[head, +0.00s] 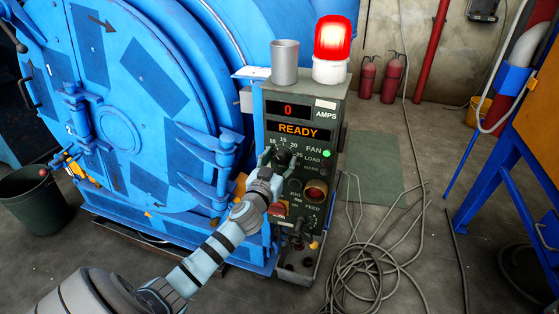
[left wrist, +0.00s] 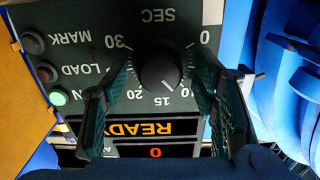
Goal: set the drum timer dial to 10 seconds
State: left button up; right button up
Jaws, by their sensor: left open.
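The timer dial (left wrist: 158,66) is a round black knob on the dark control panel, upside down in the left wrist view. Its scale shows 0, 10, 15, 20, 30 and SEC. A small white mark on the knob seems to face between 15 and 10, but its exact setting is hard to read. My left gripper (left wrist: 161,88) is open, with one finger on each side of the dial; I cannot tell whether they touch it. In the head view the left gripper (head: 277,160) is at the panel and partly hides the dial (head: 284,156). My right gripper is out of view.
The control panel (head: 315,222) has a display (head: 298,130) reading READY, 0 AMPS above it, and FAN, LOAD and MARK buttons. A lit red beacon (head: 332,40) and a grey cup (head: 285,62) stand on top. The blue drum machine (head: 160,120) is close on the left. Loose cable (head: 370,265) lies right.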

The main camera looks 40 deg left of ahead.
pick_arm(q)
jog(key=shift+w, duration=0.2)
jog(key=c, duration=1.1)
jog(key=shift+b, duration=0.4)
jog(key=shift+c, duration=0.3)
jog(key=o, duration=1.2)
jog(key=shift+c, duration=0.2)
jog(key=shift+s+a, duration=0.1)
jog(key=shift+s, duration=0.05)
jog(key=shift+v, duration=7.2)
jog(key=shift+m, duration=0.4)
jog(key=x, duration=1.4)
jog(key=shift+w, duration=0.35)
